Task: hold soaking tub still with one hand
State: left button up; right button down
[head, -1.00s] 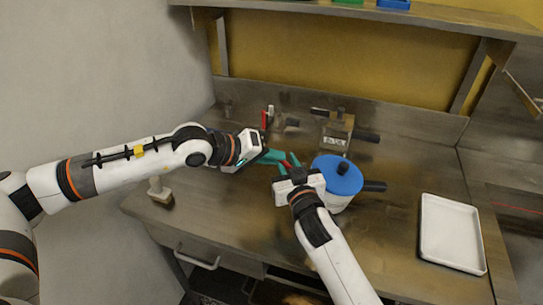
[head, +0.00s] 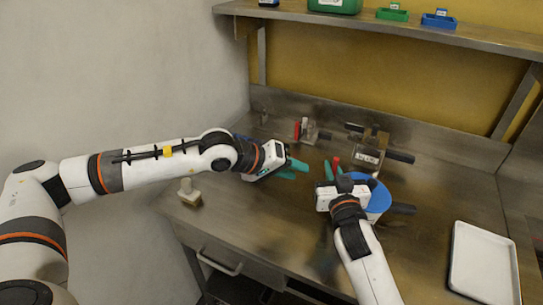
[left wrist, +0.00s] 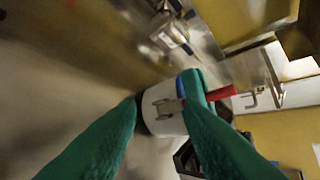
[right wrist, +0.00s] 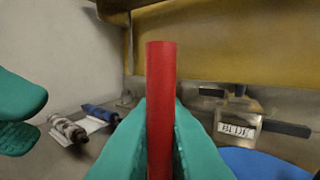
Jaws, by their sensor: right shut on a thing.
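The white tub with a blue lid (head: 378,203) stands on the steel bench; my right gripper partly covers it in the head view. In the left wrist view its white wall (left wrist: 160,122) with a metal bracket lies beyond my fingers. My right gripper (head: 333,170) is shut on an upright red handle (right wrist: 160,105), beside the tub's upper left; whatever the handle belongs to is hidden. My left gripper (head: 292,169) has its green fingers apart and empty, left of the tub and not touching it.
A labelled metal box (head: 370,157) with dark handles stands behind the tub. A small red-ended item (head: 301,129) is at the back left. A white tray (head: 484,265) lies at right, a pale block (head: 188,195) at the left edge. The bench front is clear.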

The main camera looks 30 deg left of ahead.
pick_arm(q)
jog(key=s+a+r, duration=0.4)
jog(key=s+r, duration=0.3)
jog(key=r, duration=0.2)
jog(key=shift+a, duration=0.3)
dwell(0.7)
jog(key=shift+s, duration=0.1)
dwell(0.4)
jog(key=v, duration=0.7)
jog(key=shift+r, duration=0.35)
